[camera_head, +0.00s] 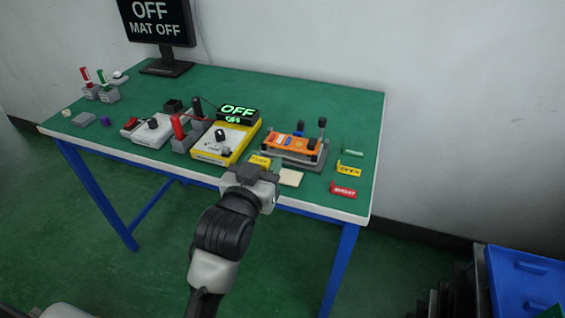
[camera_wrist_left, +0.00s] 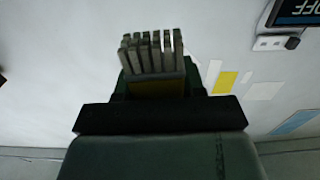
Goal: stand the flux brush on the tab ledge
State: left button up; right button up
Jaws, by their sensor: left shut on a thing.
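My left gripper (camera_head: 258,174) is in front of the near table edge in the head view. It is shut, and its fingertips are largely hidden there. In the left wrist view, a thing with several grey bristle-like prongs and a yellowish-brown band (camera_wrist_left: 153,60) stands out beyond the dark gripper part (camera_wrist_left: 160,116); I take it as the flux brush. Its handle is hidden. A yellow labelled tab (camera_head: 260,162) shows just past the gripper; whether they touch I cannot tell. I cannot tell for certain which thing is the tab ledge. My right gripper is not in view.
The green table (camera_head: 330,105) holds a yellow-framed box (camera_head: 237,146), an orange plate on a grey fixture (camera_head: 291,142), a red-handled lever (camera_head: 178,127) and a pale tile (camera_head: 291,178). Yellow (camera_head: 348,169) and red (camera_head: 343,189) tabs lie at the right. The back right is clear.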

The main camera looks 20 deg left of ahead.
pick_arm(q)
jog(key=w+f, duration=0.1)
jog(key=w, duration=0.2)
jog(key=w+f, duration=0.2)
jog(key=w, duration=0.1)
jog(key=w+f, duration=0.1)
jog(key=w, duration=0.2)
jog(key=shift+d+f+b, duration=0.15)
jog(key=shift+f+b, duration=0.15)
jog(key=w+f, duration=0.1)
jog(key=w, duration=0.2)
jog(key=shift+f+p, duration=0.35)
jog(key=shift+f, duration=0.05)
jog(key=shift+s, duration=0.1)
jog(key=shift+f, duration=0.15)
jog(key=shift+f, duration=0.15)
jog(key=o, duration=1)
jog(key=shift+f+b, duration=0.1)
jog(key=shift+b, duration=0.5)
jog(key=s, duration=1)
jog(key=shift+s+a, duration=0.2)
jog(key=shift+s, duration=0.2)
